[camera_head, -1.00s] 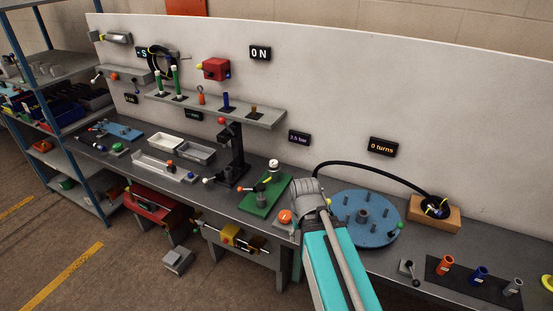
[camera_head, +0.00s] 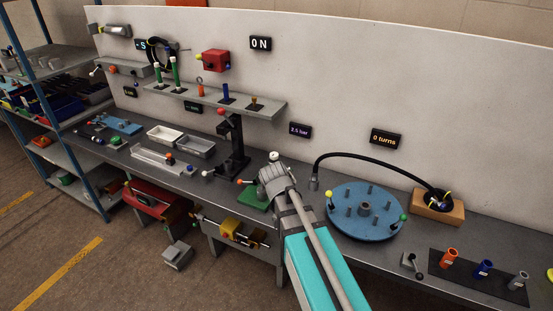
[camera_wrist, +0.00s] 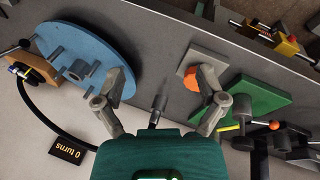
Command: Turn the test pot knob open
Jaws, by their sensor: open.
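A green plate (camera_head: 254,201) on the bench carries a grey cylindrical pot, mostly hidden behind my gripper in the head view. A white knob (camera_head: 274,156) shows just above my gripper. In the wrist view the green plate (camera_wrist: 262,100) lies right of my fingers, with the grey pot (camera_wrist: 242,107), a yellow-orange handle (camera_wrist: 228,128) and a red ball (camera_wrist: 274,125). I cannot tell which of these is the task's knob. My gripper (camera_wrist: 165,85) is open and empty, its right finger seen over the orange button's grey base. Contact with the pot is not visible.
An orange button (camera_wrist: 193,78) stands beside the green plate. A blue round plate (camera_head: 352,224) with pegs is to the right, and a black hose (camera_head: 370,160) arches over it. A black stand (camera_head: 234,152) is left of the pot. The display (camera_head: 300,130) reads 2.5 bar.

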